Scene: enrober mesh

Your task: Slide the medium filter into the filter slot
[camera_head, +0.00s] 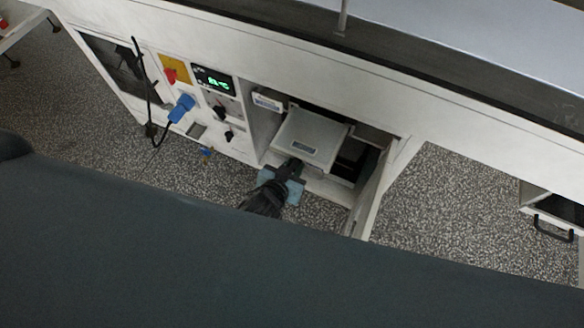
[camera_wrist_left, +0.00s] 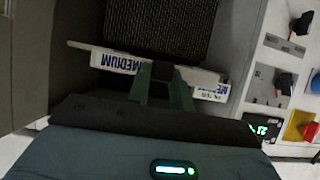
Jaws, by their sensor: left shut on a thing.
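The medium filter (camera_head: 318,130) is a pale, flat, box-like piece at the mouth of the open cabinet compartment in the head view. In the left wrist view the filter (camera_wrist_left: 112,60) shows its white edge with upside-down blue lettering reading MEDIUM. My left gripper (camera_head: 291,168) comes from the front and is shut on the filter's near edge; its fingers (camera_wrist_left: 165,78) cover part of the lettering. The filter slot's inside is mostly hidden behind the filter, so I cannot tell how deep it sits. My right gripper is not in view.
An open door (camera_head: 372,187) stands at the compartment's right side. A small white piece with a blue label (camera_head: 267,102) is at the upper left. The control panel (camera_head: 215,82), left of the compartment, carries knobs and a blue plug (camera_head: 181,108).

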